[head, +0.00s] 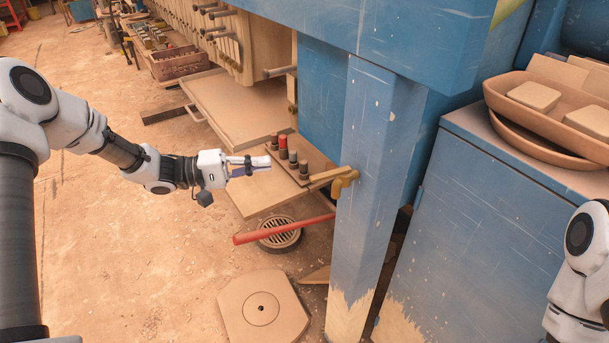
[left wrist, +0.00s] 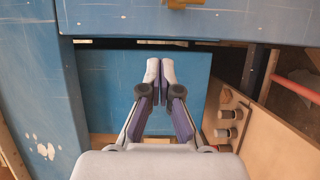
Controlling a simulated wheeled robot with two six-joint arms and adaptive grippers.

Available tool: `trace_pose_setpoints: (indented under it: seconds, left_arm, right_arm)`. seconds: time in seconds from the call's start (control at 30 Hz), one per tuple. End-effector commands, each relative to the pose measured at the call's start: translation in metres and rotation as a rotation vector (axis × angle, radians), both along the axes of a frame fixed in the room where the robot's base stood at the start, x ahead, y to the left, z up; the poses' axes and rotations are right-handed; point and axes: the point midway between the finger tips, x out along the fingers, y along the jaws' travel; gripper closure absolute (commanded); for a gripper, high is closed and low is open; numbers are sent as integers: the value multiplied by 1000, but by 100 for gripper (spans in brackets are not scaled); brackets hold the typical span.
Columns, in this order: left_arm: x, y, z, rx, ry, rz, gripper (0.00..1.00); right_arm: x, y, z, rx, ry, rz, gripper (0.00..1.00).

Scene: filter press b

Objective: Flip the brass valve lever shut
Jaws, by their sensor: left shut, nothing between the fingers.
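The brass valve lever (head: 331,175) sticks out to the left from the blue post (head: 362,150) in the head view, with its brass body against the post. A brass piece (left wrist: 185,3), apparently part of the valve, shows cut off at the top edge of the left wrist view. My left gripper (head: 268,162) is shut and empty, to the left of the lever and apart from it. Its closed fingertips (left wrist: 160,70) point toward a blue panel in the left wrist view. My right gripper is out of view.
A board with several dark pegs and a red-topped one (head: 283,146) stands close beside my left gripper. A red bar (head: 285,229) crosses above a round floor grate (head: 280,236). A blue cabinet (head: 480,230) with wooden trays stands right. Open floor lies left.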

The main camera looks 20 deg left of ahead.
Motion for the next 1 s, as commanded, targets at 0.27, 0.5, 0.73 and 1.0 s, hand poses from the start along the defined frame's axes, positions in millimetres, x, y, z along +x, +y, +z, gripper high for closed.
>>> trace_pose_setpoints:
  seconds: [0.27,0.5,0.73,1.0]
  left_arm:
    - [27,-51,-2,5,5,-5,100]
    - [29,-90,1,0,7,-1,100]
    - [13,-104,-1,1,5,1,100]
    - [13,-105,-2,1,4,1,100]
  right_arm:
    - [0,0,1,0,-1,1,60]
    - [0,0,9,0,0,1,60]
    - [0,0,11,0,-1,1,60]
    - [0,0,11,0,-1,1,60]
